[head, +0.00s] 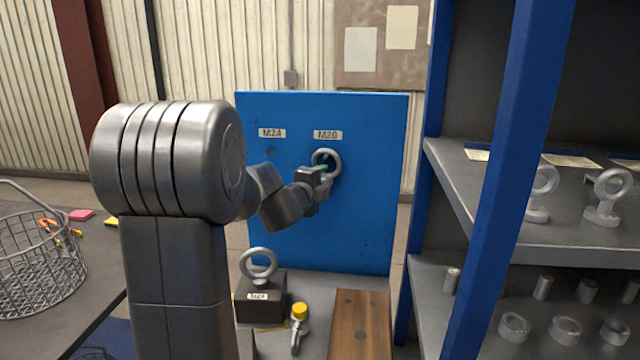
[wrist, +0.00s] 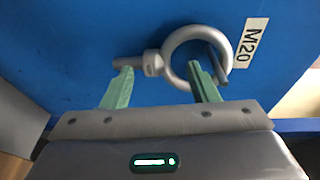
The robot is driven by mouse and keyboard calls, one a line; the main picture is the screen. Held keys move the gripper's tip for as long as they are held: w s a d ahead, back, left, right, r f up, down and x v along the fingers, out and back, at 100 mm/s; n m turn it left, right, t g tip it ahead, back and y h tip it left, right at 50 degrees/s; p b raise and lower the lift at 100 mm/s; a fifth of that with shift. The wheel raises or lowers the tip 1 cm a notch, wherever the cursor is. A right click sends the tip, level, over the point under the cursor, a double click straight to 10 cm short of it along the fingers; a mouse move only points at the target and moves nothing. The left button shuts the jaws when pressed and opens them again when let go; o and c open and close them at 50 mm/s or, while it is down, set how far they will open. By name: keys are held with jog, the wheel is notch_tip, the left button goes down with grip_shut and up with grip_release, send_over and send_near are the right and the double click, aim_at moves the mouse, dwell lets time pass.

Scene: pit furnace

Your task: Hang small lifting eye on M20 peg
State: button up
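The small lifting eye (wrist: 172,57) is a grey steel ring with a threaded shank, at the blue board below the M20 label (wrist: 250,42). In the wrist view, the dark M20 peg (wrist: 219,68) shows through the ring, which appears to be around it. The shank points away from the label. My gripper (wrist: 160,78) has its green fingers spread wide, one by the shank and one in front of the ring, with no clear grip. In the head view, the ring (head: 334,154) shows beyond my gripper (head: 322,170), which hides the shank.
The blue board (head: 340,240) also bears an M24 label (head: 271,132). Below stand a larger eye (head: 259,266) on a black block (head: 262,309), a yellow-topped metal piece (head: 299,318) and a wooden block (head: 359,325). A blue-post shelf (head: 510,200) is at right, a wire basket (head: 35,260) at left.

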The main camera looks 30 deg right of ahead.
jog(key=shift+a, duration=0.1)
jog(key=v, duration=1.3)
jog(key=shift+s+a+b, duration=0.25)
jog(key=shift+b, duration=0.2)
jog(key=p+x, duration=0.1)
jog(key=x, duration=1.3)
jog(key=shift+s+a+r, duration=0.2)
jog(key=shift+f, duration=0.1)
